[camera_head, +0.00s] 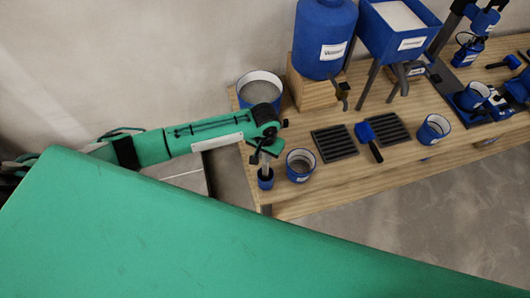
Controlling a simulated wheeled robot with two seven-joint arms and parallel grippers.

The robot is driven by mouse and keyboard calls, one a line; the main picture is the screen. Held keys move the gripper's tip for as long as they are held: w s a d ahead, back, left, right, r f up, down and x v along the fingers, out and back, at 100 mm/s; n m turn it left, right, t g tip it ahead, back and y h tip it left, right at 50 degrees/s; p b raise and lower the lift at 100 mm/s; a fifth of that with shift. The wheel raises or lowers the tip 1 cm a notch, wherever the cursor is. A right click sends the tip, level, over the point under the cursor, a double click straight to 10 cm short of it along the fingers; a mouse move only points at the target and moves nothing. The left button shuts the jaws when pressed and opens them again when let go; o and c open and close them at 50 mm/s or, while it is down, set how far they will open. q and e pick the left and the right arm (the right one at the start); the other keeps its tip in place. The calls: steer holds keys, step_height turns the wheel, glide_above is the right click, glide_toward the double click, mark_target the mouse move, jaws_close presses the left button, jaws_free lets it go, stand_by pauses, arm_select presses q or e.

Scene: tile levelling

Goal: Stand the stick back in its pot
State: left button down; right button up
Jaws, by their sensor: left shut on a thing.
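My left gripper (262,153) is over the left end of the wooden bench, pointing down, and is shut on the stick (266,168). The stick shows as a short pale upright piece below the jaws. The small dark blue pot (265,181) is directly under the gripper near the bench's front edge. The stick's lower end is at the pot's mouth; I cannot tell how deep it is inside. The stick's upper part is hidden by the gripper. My right gripper is not in view.
A blue cup (300,165) stands close right of the pot. A large blue bucket (260,88) of grey material is behind. Dark grates (334,143), a blue-headed brush or scraper (370,138) and another cup (433,129) lie further right. A blue tank (324,35) stands on a wooden block.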

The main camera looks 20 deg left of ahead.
arm_select(q)
steer(key=c, duration=1.3)
jaws_free()
steer(key=shift+o, duration=0.2)
step_height(320, 180, up, 14)
steer(key=b, duration=0.3)
steer(key=shift+f, duration=0.15)
